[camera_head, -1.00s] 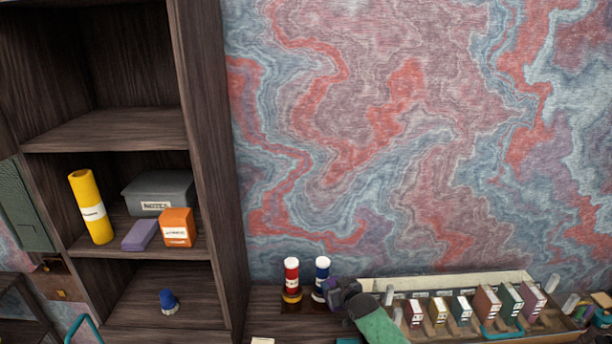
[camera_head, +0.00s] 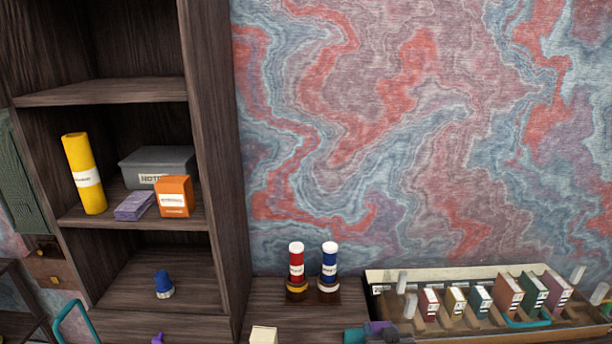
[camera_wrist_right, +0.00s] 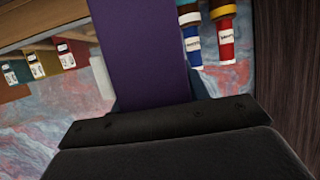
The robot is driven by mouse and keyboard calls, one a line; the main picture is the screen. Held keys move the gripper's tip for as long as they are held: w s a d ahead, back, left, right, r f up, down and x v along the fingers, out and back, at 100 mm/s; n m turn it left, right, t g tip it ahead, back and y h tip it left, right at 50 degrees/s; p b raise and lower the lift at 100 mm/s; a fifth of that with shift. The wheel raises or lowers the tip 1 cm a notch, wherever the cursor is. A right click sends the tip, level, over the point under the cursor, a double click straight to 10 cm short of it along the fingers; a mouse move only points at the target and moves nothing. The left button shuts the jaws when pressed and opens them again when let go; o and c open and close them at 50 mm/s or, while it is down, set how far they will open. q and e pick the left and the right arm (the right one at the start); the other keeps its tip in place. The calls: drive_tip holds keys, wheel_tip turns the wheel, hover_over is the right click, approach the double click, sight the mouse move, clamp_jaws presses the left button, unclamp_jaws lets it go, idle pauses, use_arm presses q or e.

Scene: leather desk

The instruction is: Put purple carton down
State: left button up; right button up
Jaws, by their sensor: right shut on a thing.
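The purple carton (camera_wrist_right: 150,50) fills the upper middle of the right wrist view, held against the dark finger of my right gripper (camera_wrist_right: 165,122). Its far end runs out of the top of that view. In the head view my right gripper (camera_head: 388,334) shows only in part at the bottom edge, with a bit of purple carton (camera_head: 377,327) at it. Whether the carton touches the desk cannot be seen. A flat lavender box (camera_head: 135,205) lies on the middle shelf. My left gripper is not in view.
On that shelf stand a yellow roll (camera_head: 84,173), a grey NOTES box (camera_head: 157,164) and an orange box (camera_head: 174,197). Red (camera_head: 296,262) and blue (camera_head: 329,262) cylinders stand on the desk. A tray (camera_head: 410,275) of small binders is at right. A teal thing (camera_head: 355,335) is at the bottom edge.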

drive_tip(key=shift+s+d+m+h, duration=0.3)
drive_tip(key=shift+s+d+h, duration=0.1)
drive_tip(key=shift+s+d, duration=0.75)
drive_tip(key=shift+s+a, duration=0.1)
drive_tip(key=shift+a, duration=0.1)
